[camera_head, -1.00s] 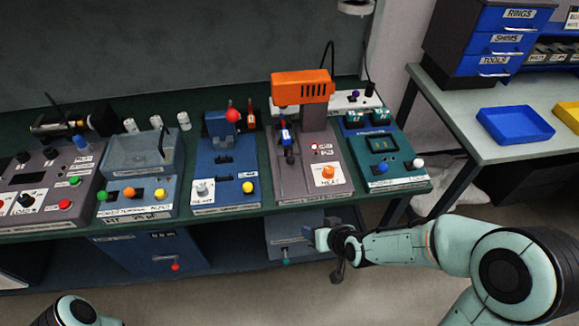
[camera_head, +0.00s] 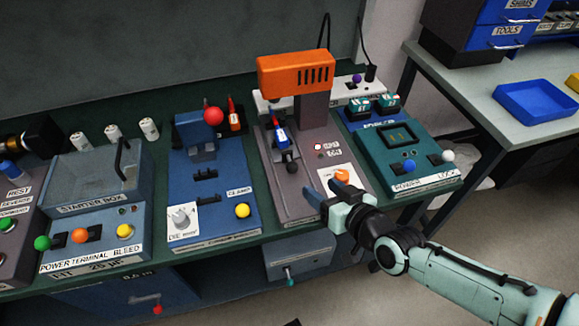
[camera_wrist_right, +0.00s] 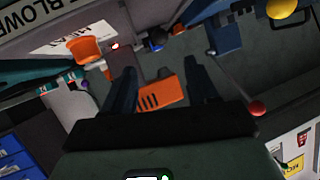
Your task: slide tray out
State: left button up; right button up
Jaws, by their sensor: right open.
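No part is plainly marked as the tray. The grey blower station (camera_head: 292,200) has an orange head (camera_head: 296,73) over its bed. Below the head, a small blue-and-white piece (camera_head: 281,135) sits in line with a black knob (camera_head: 291,168), which may belong to the tray. My right gripper (camera_head: 325,194) is open and empty at the station's front edge, close to the orange dial (camera_head: 342,176). In the right wrist view, its fingers (camera_wrist_right: 160,85) are spread, with the orange head (camera_wrist_right: 160,93) seen between them. My left gripper is out of view.
A blue station with a red ball lever (camera_head: 213,116) stands left of the blower. A teal station (camera_head: 398,150) stands close on its right. The starter box (camera_head: 95,185) is farther left. Drawer units hang below the bench, one with a teal handle (camera_head: 290,278).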

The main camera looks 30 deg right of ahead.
aim_at(295, 169)
jog(key=shift+w+f, duration=0.1)
jog(key=shift+w, duration=0.2)
jog(key=b+x, duration=0.1)
jog(key=x, duration=0.9)
jog(key=shift+w+f, duration=0.15)
jog(key=shift+w, duration=0.05)
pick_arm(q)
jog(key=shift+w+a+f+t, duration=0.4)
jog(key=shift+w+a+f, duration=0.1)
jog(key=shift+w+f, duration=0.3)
pick_arm(e)
jog(key=shift+w+a+f, duration=0.1)
jog(key=shift+w+f, duration=0.1)
jog(key=shift+w, duration=0.45)
grip_shut()
